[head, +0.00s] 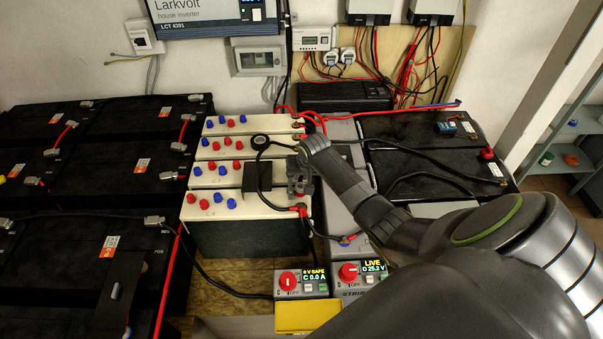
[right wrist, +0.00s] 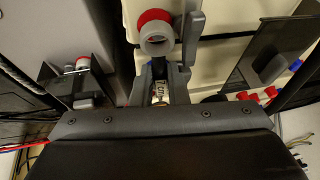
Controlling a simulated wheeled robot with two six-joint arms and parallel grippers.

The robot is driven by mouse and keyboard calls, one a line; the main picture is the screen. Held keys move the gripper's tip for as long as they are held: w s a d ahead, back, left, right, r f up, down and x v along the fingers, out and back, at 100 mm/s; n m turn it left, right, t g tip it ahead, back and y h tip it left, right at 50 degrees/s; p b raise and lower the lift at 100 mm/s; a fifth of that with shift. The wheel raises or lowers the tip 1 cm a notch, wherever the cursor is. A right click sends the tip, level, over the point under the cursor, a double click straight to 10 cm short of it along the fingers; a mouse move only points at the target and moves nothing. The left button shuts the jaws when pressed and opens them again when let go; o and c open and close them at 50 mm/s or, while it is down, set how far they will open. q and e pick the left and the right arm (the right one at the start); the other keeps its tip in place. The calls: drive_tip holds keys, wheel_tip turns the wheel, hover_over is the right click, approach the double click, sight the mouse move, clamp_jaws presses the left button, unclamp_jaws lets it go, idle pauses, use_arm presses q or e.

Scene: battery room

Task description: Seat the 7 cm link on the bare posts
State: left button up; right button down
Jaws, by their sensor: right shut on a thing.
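My right gripper (head: 299,186) is over the right end of the cream-topped batteries (head: 232,205) in the head view. In the right wrist view its fingers (right wrist: 160,85) are shut on a small pale metallic piece (right wrist: 159,93), mostly hidden between them; it appears to be the link, but its length cannot be read. Just beyond the fingertips is a round grey fitting (right wrist: 157,40) by a red post cap (right wrist: 153,17). Whether the held piece touches a post cannot be told. The bare posts cannot be made out clearly. My left gripper is not in view.
Black cables loop close by. Two control boxes stand in front: one reads SAFE (head: 302,284), the other LIVE (head: 359,277). Large black batteries (head: 110,175) fill the left.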

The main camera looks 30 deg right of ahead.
drive_tip(key=shift+f, duration=0.6)
idle(1.3)
drive_tip(key=c, duration=0.9)
unclamp_jaws()
drive_tip(key=shift+c, duration=0.2)
drive_tip(key=shift+r, duration=0.1)
drive_tip(key=shift+r+p, duration=3.95)
drive_tip(key=shift+p, duration=0.6)
drive_tip(key=shift+s+f, duration=0.1)
